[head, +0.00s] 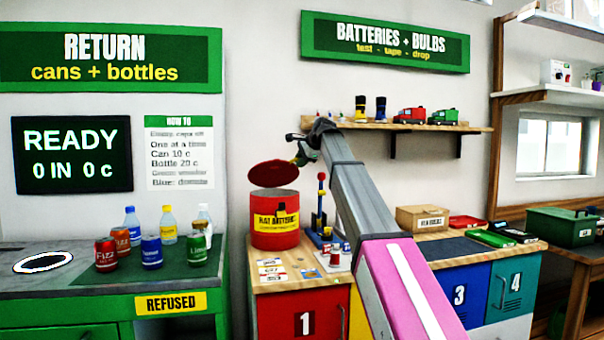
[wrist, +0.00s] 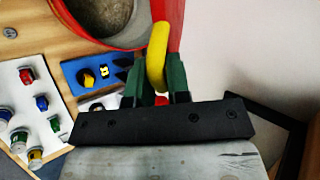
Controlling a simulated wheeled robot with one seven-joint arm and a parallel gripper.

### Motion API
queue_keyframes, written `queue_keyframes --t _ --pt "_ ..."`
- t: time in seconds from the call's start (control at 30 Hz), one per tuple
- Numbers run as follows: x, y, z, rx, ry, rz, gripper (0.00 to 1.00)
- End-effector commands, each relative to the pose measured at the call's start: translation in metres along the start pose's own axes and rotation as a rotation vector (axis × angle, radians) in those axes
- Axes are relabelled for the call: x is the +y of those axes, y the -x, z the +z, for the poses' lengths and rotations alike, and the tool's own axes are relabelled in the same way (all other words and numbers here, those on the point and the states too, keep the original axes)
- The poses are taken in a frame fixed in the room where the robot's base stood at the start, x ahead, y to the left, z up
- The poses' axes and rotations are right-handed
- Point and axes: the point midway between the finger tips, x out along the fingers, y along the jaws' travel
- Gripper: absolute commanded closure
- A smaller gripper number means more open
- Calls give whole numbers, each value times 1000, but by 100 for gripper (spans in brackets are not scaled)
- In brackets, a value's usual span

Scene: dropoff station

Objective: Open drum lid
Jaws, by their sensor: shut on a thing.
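The red drum (head: 276,240) with a yellow battery label stands on the wooden counter above cabinet 1. Its dark red lid (head: 272,173) is raised and tilted above the open mouth. In the wrist view, the drum's rim and grey inside (wrist: 105,15) show at the top, and the lid (wrist: 176,20) appears almost edge-on. My gripper (head: 303,153) is at the lid's right side. Its green fingers (wrist: 155,88) are shut on the yellow lid handle (wrist: 157,52). The lid's hinge is not clearly visible.
A red and blue tool stand (head: 321,215) is close to the drum's right. Cards (head: 270,272) lie in front. A shelf (head: 420,127) with boots and toy trucks is behind my arm. Cans and bottles stand on the left counter (head: 80,285).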

Motion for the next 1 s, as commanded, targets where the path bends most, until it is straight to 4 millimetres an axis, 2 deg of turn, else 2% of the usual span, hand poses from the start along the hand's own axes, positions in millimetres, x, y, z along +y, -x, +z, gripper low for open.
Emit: queue_keyframes --t 0.03,0.1,0.3,0.87,0.9,0.93,0.97,1.0 --pt "-11 0 -3 -4 -13 31 100" --pt "-18 1 -4 -9 -27 64 100" --pt "-30 3 -5 -21 -55 130 100" --pt "-32 3 -5 -29 -66 161 100" --pt "-32 3 -5 -29 -66 161 76" --pt "-32 3 -5 -29 -66 161 67" --pt "-32 3 -5 -29 -66 161 61" --pt "-33 3 -5 -29 -65 160 61"
